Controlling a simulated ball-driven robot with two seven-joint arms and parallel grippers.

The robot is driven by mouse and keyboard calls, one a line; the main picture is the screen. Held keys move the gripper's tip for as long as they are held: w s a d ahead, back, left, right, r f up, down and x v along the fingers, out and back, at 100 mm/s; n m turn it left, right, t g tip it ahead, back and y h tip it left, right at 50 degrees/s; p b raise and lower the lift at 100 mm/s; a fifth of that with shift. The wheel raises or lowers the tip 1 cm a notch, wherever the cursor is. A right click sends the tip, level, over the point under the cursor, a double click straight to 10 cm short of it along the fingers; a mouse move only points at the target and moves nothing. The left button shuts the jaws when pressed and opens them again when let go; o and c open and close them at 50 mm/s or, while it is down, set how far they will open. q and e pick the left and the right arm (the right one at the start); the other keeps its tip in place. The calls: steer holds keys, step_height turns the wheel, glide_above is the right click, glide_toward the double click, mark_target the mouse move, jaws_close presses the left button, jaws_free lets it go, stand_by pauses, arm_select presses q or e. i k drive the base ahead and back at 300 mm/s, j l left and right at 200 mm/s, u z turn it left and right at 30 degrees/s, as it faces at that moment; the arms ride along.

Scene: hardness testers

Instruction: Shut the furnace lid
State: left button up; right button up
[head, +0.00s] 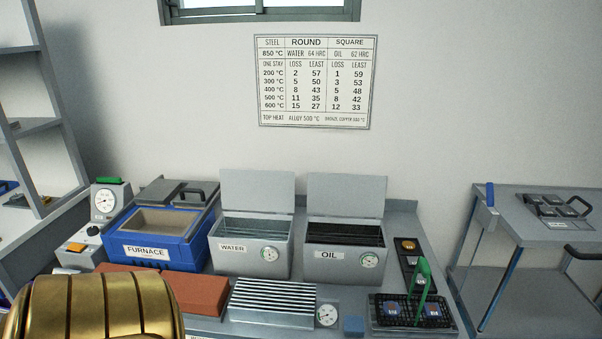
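The blue furnace (180,255) stands at the left of the bench, with its name on a front plate. Its top is open at the front and shows a pale beige chamber (165,221). The grey furnace lid (190,195) lies back over the rear of the furnace, with a dark handle (188,194) on it. Neither of my grippers is in view. A gold part of my own body fills the lower left corner and hides some of the bench front.
A dial unit (104,203) stands left of the furnace. Water (250,262) and oil (345,262) tanks with raised lids stand to its right. Red-brown blocks (190,291), a ridged rack (272,302) and a black tray (411,313) line the front. A cart (540,222) stands at right.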

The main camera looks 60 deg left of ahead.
mark_target(194, 194)
steer(key=u, duration=2.55)
steer(key=j+z, duration=0.1)
steer(key=z, duration=0.7)
steer(key=j+z, duration=0.5)
steer(key=k+j+z, duration=0.2)
steer(key=j+z, duration=0.3)
steer(key=j, duration=0.2)
